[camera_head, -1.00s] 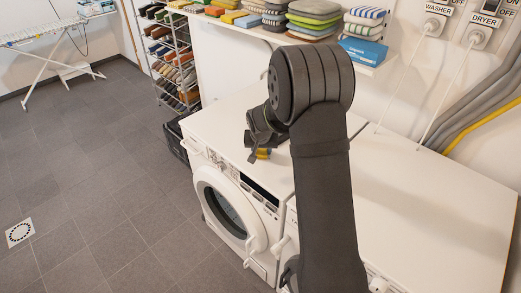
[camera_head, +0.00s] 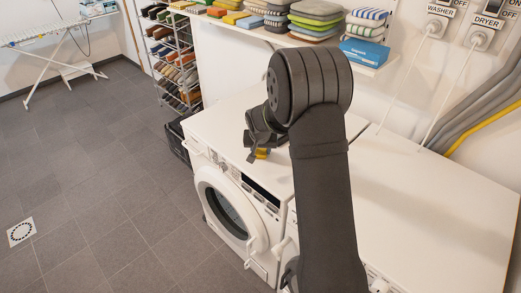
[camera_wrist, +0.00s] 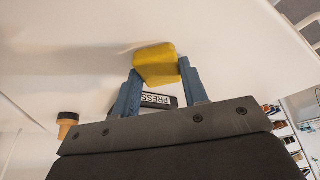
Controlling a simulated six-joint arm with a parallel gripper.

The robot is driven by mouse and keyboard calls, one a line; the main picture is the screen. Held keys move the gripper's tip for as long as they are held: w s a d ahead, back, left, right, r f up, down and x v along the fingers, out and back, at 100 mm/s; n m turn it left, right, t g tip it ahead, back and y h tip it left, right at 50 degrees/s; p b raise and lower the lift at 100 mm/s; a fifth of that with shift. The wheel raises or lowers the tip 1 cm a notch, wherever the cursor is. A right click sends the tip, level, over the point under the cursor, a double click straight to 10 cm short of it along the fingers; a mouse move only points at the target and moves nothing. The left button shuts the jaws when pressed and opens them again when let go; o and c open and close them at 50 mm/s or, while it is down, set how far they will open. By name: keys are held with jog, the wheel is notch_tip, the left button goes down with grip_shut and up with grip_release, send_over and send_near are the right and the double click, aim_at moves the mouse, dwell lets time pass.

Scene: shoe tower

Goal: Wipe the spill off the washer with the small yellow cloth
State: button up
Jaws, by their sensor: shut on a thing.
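The small yellow cloth (camera_wrist: 156,66) sits between the two blue fingertips of my gripper (camera_wrist: 160,82), which is shut on it. In the head view a bit of the yellow cloth (camera_head: 262,153) shows under my gripper (camera_head: 258,147), low over the white washer (camera_head: 215,126) near its front edge. In the wrist view a pale surface lies right behind the cloth; I cannot tell whether they touch. No spill can be made out in either view; my arm hides part of the washer's top.
A second white machine (camera_head: 440,200) stands to the right with a clear top. A wall shelf above holds folded cloths (camera_head: 315,18) and a blue box (camera_head: 363,50).

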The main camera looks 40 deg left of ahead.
jog(key=shift+s, duration=1.25)
jog(key=shift+s+r, duration=0.15)
jog(key=shift+s, duration=0.05)
jog(key=shift+r, duration=3.9)
jog(key=shift+w, duration=0.1)
